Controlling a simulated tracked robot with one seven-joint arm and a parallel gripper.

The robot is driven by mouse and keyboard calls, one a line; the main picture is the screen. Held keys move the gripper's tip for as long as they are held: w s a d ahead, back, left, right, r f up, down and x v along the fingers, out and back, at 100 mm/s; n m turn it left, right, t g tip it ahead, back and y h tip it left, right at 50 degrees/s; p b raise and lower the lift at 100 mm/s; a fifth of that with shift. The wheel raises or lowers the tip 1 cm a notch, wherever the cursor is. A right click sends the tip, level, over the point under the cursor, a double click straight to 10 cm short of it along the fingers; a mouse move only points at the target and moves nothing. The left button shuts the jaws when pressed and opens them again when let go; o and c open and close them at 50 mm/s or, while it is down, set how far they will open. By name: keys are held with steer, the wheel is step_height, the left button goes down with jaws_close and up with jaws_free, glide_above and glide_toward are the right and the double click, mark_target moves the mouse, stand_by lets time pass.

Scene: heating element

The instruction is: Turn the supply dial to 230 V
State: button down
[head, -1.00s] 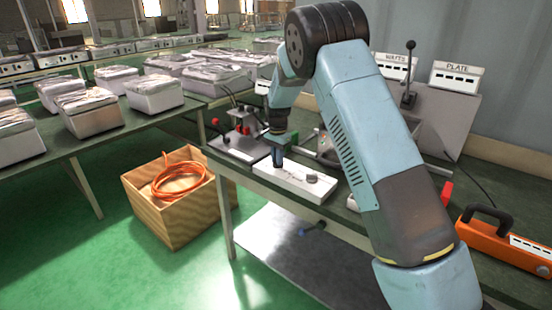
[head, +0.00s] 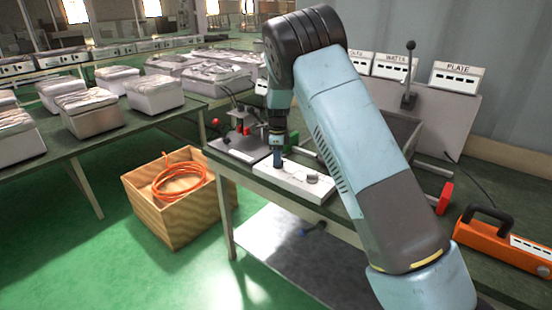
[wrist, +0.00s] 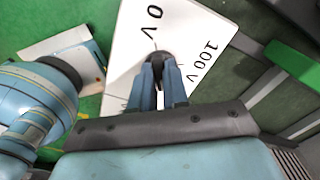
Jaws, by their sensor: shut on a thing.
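The white supply panel (head: 297,181) lies on the green bench. In the wrist view the panel (wrist: 130,50) carries the markings "0 V" and "100 V". My gripper (wrist: 160,70) is shut on the dark dial (wrist: 157,57) at the panel, and its fingers cover much of it. In the head view my gripper (head: 277,160) points down at the left part of the panel. A second dark knob (head: 312,179) stands on the panel's right part, apart from my gripper. No 230 V marking can be made out, and the dial's pointer is hidden.
A dark plate with red-tipped parts (head: 240,145) stands just left of the panel. An orange tool (head: 505,240) lies at the bench's right. Labelled display boxes (head: 458,76) and an upright lever (head: 409,75) stand behind my arm. A wooden box (head: 180,205) is on the floor.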

steer(key=m, duration=0.5)
steer(key=shift+w+a+r, duration=0.1)
steer(key=shift+w+r, duration=0.05)
steer(key=shift+w, duration=0.15)
steer(key=shift+m, duration=2.1)
steer(key=c, duration=1.1)
jaws_free()
step_height(320, 180, up, 13)
steer(key=shift+r, duration=0.2)
